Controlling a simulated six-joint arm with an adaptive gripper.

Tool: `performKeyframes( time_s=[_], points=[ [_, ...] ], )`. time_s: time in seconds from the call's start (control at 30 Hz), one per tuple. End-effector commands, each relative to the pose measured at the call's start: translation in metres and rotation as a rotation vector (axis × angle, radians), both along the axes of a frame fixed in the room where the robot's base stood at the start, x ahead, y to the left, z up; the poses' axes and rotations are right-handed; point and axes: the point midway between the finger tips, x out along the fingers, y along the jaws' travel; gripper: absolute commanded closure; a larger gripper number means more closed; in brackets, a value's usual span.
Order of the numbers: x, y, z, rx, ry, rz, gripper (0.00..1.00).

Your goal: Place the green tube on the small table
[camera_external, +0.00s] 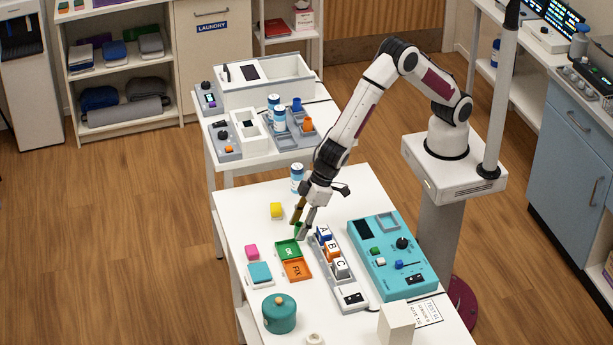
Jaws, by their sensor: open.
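My gripper (302,225) points down over the white table in front, its fingers apart just behind the green OK tray (281,254). A small green piece (298,230) shows between and below the fingertips; it may be the green tube, but it is mostly hidden and I cannot tell whether the fingers touch it. No other green tube is clearly visible. Two tables stand here: the front white table (240,204) and a smaller-looking white table (226,167) behind it, bearing trays and cans. I cannot tell which is the small table.
An orange FIX tray (297,270) adjoins the green tray. A rack with lettered A, B, C blocks (333,254) and a teal control box (388,262) stand to the right.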

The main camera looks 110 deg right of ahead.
Motion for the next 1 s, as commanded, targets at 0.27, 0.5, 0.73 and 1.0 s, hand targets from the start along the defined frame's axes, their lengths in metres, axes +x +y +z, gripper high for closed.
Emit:
performKeyframes(
  time_s=[0.27, 0.5, 0.73, 1.0],
  points=[
    [0.000, 0.000, 0.000, 0.000, 0.000, 0.000, 0.82],
    [0.000, 0.000, 0.000, 0.000, 0.000, 0.000, 0.96],
    [0.000, 0.000, 0.002, 0.000, -0.001, 0.000, 0.96],
    [0.001, 0.000, 0.022, 0.002, -0.003, -0.001, 0.96]
  ],
)
